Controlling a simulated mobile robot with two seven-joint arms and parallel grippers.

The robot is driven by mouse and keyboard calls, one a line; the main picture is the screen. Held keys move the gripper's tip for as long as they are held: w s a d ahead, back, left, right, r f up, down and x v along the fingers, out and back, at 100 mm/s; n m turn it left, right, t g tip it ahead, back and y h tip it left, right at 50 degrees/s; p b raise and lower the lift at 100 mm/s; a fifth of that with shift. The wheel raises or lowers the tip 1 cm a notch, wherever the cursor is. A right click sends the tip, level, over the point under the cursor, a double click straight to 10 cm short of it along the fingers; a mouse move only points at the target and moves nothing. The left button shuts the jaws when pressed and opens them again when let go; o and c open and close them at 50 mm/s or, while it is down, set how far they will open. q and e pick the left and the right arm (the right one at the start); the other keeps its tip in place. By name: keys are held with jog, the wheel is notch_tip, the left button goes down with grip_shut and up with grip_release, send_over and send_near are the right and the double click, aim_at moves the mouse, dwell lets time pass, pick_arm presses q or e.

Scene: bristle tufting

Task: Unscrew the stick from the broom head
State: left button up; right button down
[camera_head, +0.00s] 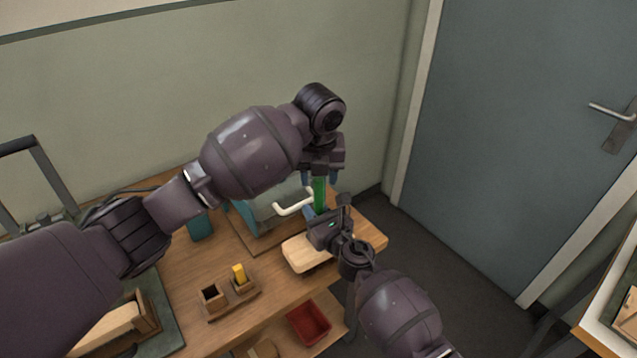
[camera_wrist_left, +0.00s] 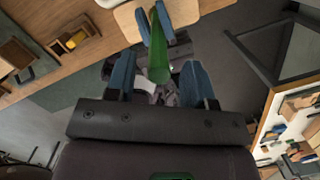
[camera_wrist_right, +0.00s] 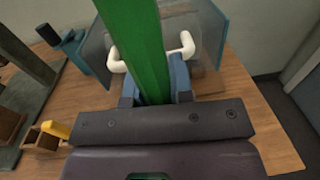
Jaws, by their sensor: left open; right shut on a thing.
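The green stick (camera_head: 320,193) stands roughly upright between my two grippers. A pale wooden block (camera_head: 306,253), which looks like the broom head, lies at the table's front right edge; it also shows in the left wrist view (camera_wrist_left: 127,18). My right gripper (camera_head: 316,215) is shut on the stick low down; in the right wrist view the green stick (camera_wrist_right: 135,45) runs between its blue fingers. My left gripper (camera_head: 320,180) is open around the stick's upper part, with a finger on each side (camera_wrist_left: 158,68). The stick's lower end is hidden, so its joint with the block cannot be seen.
A clear-sided box with a white handle (camera_wrist_right: 120,60) stands behind the stick. Small wooden holders (camera_head: 212,297), one with a yellow piece (camera_head: 239,274), stand on the table to the left. A red tray (camera_head: 309,322) sits lower, on the shelf. A door (camera_head: 510,130) is at right.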

pick_arm(q)
jog(key=shift+o, duration=0.3)
jog(key=shift+w+r, duration=0.2)
jog(key=shift+r, duration=0.75)
jog(key=w+r+m+t, duration=0.2)
jog(key=w+r+t, duration=0.95)
jog(key=r, duration=0.35)
jog(key=s+d+r+m+t+h, duration=0.35)
jog(key=d+r+m+h, duration=0.55)
jog(key=r+m+h, duration=0.45)
jog(key=s+d+f+m+g+h, duration=0.1)
jog(key=s+d+f+m+g, duration=0.3)
jog(key=m+g, duration=0.45)
jog(key=s+d+f+m+g+h, duration=0.15)
jog(key=s+f+m+g, duration=0.4)
jog(key=m, duration=0.55)
jog(key=a+f+m+y, duration=0.4)
jog(key=a+f+y, duration=0.9)
jog(key=a+y, duration=0.2)
jog(key=shift+g+y, duration=0.3)
jog(key=shift+g, duration=0.1)
jog(key=f, duration=0.7)
jog(key=w+f, duration=0.1)
jog(key=f, duration=0.3)
jog(key=shift+d+f, duration=0.25)
jog(key=shift+d, duration=0.05)
